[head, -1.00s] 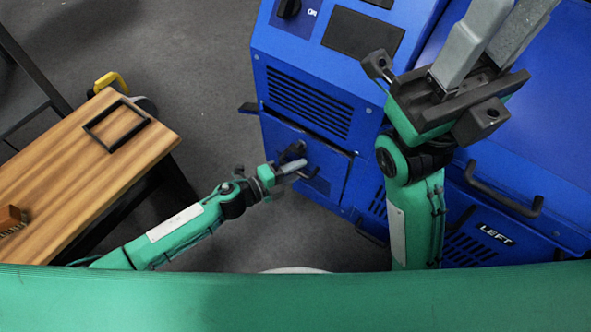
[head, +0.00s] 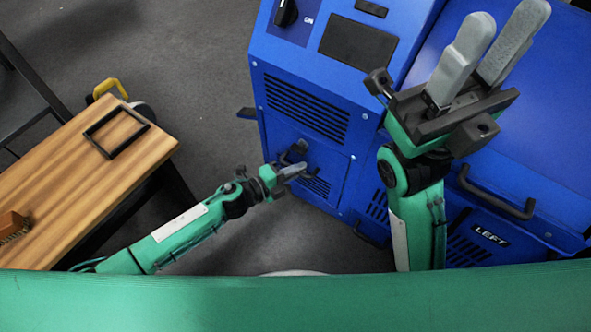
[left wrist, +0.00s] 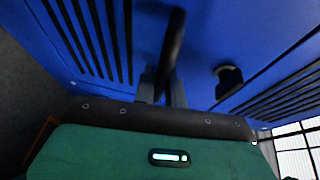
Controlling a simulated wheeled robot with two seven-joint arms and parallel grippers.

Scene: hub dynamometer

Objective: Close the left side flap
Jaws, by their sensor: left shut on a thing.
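A blue machine (head: 375,95) fills the right of the head view. My left gripper (head: 300,168) is at a small vented panel (head: 335,172) low on its near face, and is shut on a dark bar handle. That handle (left wrist: 174,40) also shows between the fingers of my left gripper (left wrist: 161,90) in the left wrist view. A "LEFT" label (head: 490,235) marks another part of the machine, at lower right, below a dark bar handle (head: 495,197). My right gripper (head: 506,18) is raised in front of the machine, open and empty. I cannot tell which panel is the left side flap.
A wooden bench (head: 75,190) stands at left with a black frame (head: 117,130) and a brown brush-like block (head: 13,224) on it. Grey floor (head: 190,75) lies clear between bench and machine. A dark knob (left wrist: 228,80) sits right of the gripped handle.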

